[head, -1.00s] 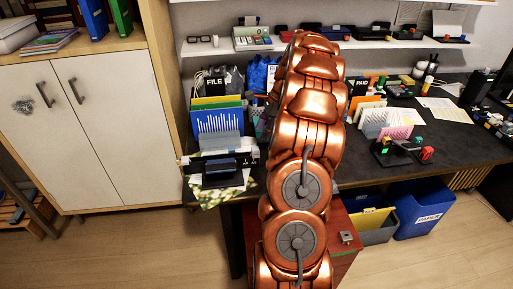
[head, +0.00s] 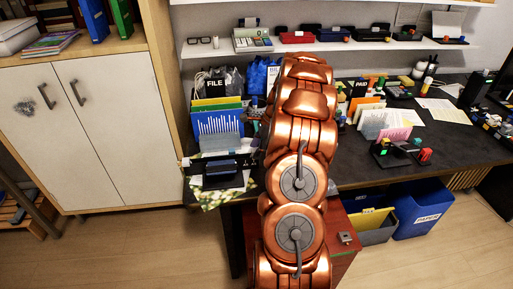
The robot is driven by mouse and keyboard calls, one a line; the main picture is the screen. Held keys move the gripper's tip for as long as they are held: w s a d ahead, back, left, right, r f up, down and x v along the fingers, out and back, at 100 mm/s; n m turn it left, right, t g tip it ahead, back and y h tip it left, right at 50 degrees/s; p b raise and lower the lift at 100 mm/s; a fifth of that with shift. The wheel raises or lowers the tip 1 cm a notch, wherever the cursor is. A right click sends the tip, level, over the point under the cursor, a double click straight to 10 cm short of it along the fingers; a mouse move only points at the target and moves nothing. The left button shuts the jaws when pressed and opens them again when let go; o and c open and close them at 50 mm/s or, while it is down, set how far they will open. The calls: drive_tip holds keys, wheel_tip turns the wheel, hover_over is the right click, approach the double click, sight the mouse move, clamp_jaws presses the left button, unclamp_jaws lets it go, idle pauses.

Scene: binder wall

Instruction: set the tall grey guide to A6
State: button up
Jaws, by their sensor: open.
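A black device with a long dark ruled bar (head: 196,161) stands at the left front of the desk, with small white marks near the bar's right end. An upright grey plate (head: 222,144) stands just behind the bar; I cannot tell surely whether it is the tall grey guide. A dark block (head: 221,167) sits at the bar's front. The setting is too small to read. My copper arm rises in the middle and bends away over the desk. My gripper is hidden behind the arm, so its contact with anything cannot be seen.
A patterned sheet (head: 212,197) lies at the desk's front edge. Paper trays (head: 378,117) and a small black device (head: 397,152) are on the right. A shelf (head: 215,48) with several punches hangs above.

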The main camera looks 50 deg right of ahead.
clamp_jaws()
idle(0.4)
